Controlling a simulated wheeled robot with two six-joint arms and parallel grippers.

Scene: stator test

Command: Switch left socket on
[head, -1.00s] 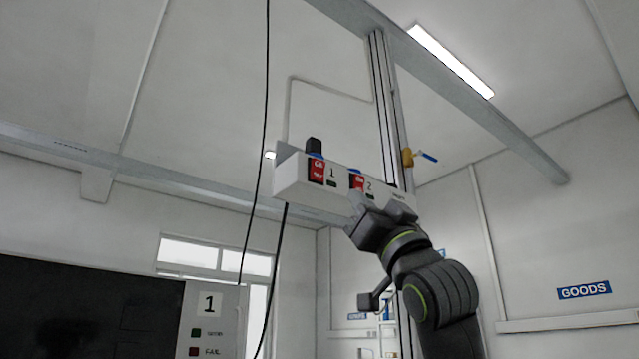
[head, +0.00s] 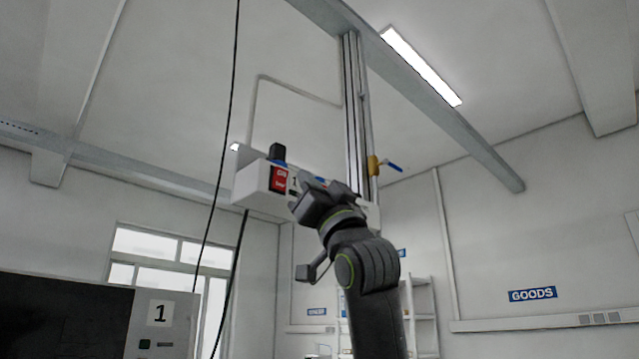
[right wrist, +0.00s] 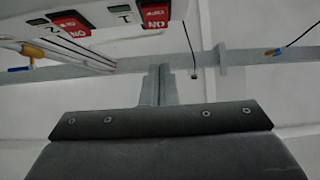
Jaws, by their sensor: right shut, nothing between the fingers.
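The white socket box (head: 258,184) hangs on a vertical rail. Its left red switch (head: 279,179), beside the label 1, is in plain sight, with a black plug above it. My right gripper (head: 304,203) is shut and empty, just right of and below that switch in the picture. It hides the second switch in the head view; I cannot tell if it touches the box. In the right wrist view the box appears upside down, with the left switch (right wrist: 155,14) and the right switch (right wrist: 70,23) at the top, beyond the shut fingers. My left gripper is not in view.
A vertical rail (head: 354,120) with a yellow and blue valve handle (head: 385,165) stands behind the box. Black cables (head: 219,180) hang left of it. A panel marked 1 (head: 159,313) is at the lower left. Shelving stands at the back.

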